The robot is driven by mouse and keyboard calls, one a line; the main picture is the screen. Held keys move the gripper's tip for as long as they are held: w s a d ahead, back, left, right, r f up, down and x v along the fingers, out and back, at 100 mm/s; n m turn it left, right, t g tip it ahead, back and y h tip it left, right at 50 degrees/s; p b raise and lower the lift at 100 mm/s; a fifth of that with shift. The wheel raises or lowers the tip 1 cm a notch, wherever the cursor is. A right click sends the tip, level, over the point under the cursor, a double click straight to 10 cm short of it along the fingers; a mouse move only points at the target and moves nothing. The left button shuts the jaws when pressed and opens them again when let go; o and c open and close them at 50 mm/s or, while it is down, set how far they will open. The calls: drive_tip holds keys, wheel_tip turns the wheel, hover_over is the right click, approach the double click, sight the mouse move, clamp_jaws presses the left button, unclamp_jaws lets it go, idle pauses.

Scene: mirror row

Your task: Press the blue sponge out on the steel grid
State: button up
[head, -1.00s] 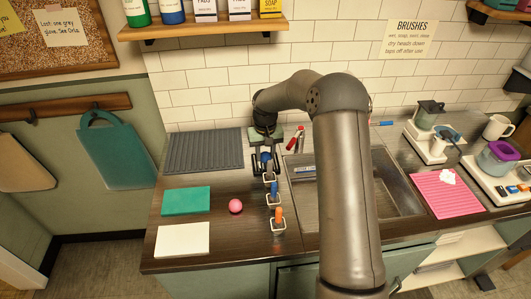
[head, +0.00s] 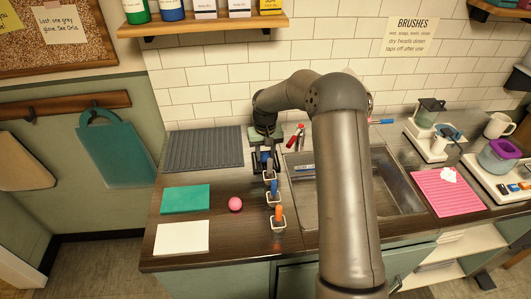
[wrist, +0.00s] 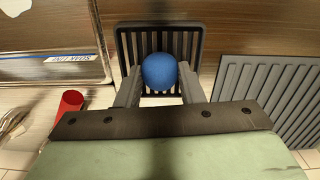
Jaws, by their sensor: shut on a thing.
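A round blue sponge (wrist: 159,71) is between the two fingers of my gripper (wrist: 160,88) in the wrist view, and the fingers are shut on it. Below it is a dark, square slatted grid (wrist: 123,45) with a raised rim; the sponge is over its middle part. I cannot tell whether the sponge touches the slats. In the head view my gripper (head: 264,159) points down between the ribbed mat and the sink, and it mostly hides the grid and sponge.
A grey ribbed mat (head: 205,149) lies left of the gripper and a steel sink (head: 395,180) right of it. Small holders with blue (head: 273,188) and orange (head: 278,213) handles stand in front, near a pink ball (head: 235,204).

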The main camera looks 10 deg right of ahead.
sight(265, 154)
drive_tip(key=shift+f, duration=0.1)
drive_tip(key=shift+r+p, duration=1.75)
drive_tip(key=shift+r, duration=1.85)
